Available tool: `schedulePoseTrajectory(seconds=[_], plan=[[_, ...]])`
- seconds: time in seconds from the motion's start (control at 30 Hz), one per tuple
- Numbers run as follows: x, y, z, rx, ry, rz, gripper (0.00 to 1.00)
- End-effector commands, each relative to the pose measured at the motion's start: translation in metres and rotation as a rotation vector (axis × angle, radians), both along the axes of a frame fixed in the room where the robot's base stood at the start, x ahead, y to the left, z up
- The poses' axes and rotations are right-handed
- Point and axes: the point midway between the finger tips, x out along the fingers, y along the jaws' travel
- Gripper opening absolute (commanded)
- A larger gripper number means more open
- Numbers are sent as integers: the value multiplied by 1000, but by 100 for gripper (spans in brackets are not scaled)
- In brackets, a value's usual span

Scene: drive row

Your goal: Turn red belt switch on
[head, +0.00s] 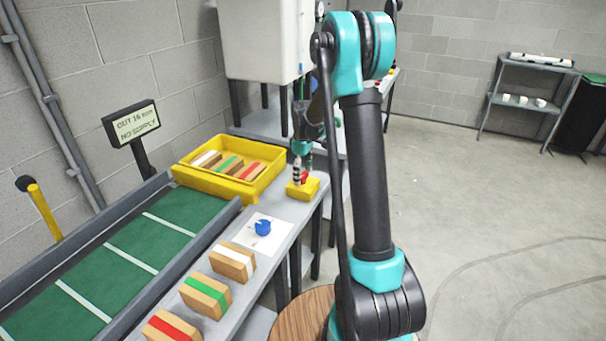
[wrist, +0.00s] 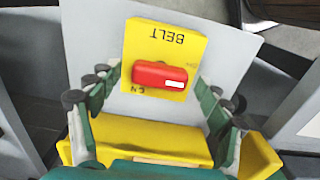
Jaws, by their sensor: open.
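The red belt switch (wrist: 159,75) is a red knob with a white mark at its right end. It sits on a yellow box (wrist: 148,37) printed BELT, with smaller lettering near the knob's lower left. In the wrist view the knob lies crosswise, slightly tilted. In the head view the yellow box (head: 309,188) stands on the grey bench, with the knob partly hidden by my gripper (head: 301,172). In the wrist view my gripper (wrist: 157,95) is open, its fingers left and right of the knob.
A blue knob (head: 263,228) on a white plate and several blocks (head: 232,262) line the bench. A green conveyor (head: 130,255) runs at left, with a sign (head: 136,124).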

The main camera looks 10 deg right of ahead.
Motion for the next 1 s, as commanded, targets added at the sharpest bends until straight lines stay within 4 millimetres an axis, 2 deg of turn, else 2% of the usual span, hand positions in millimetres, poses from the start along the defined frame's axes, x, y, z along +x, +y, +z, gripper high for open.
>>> schedulePoseTrajectory(seconds=[0.2,0.6,1.0], plan=[[0,0,0,0,0,0,78],[0,0,0,0,0,0,28],[0,0,0,0,0,-77,28]])
